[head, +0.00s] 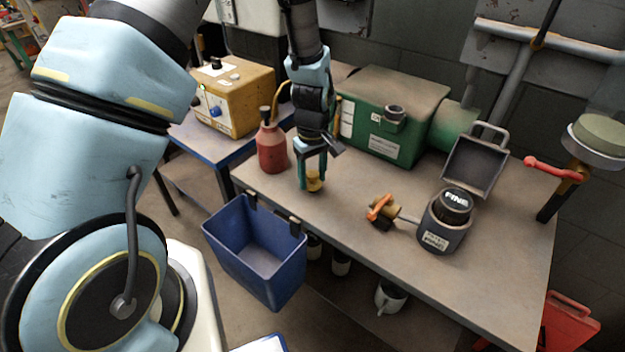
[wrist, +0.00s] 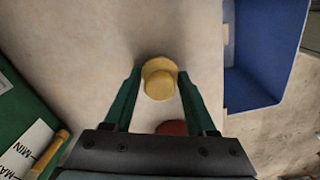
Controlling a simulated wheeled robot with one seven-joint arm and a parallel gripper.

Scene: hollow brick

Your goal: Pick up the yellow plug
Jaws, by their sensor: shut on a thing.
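The yellow plug (head: 314,185) is a short round piece with a wider flange, between the fingertips of my gripper (head: 312,178) at the back left of the workbench. In the wrist view the plug (wrist: 160,85) sits between the two green fingers of my gripper (wrist: 160,75), with its round end facing the camera. My gripper is shut on the plug and points down. I cannot tell whether the plug touches the bench top or is just above it.
A red bottle (head: 271,148) stands close left of my gripper. A green machine (head: 385,118) is behind it to the right. A blue bin (head: 255,250) hangs at the bench's front edge.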

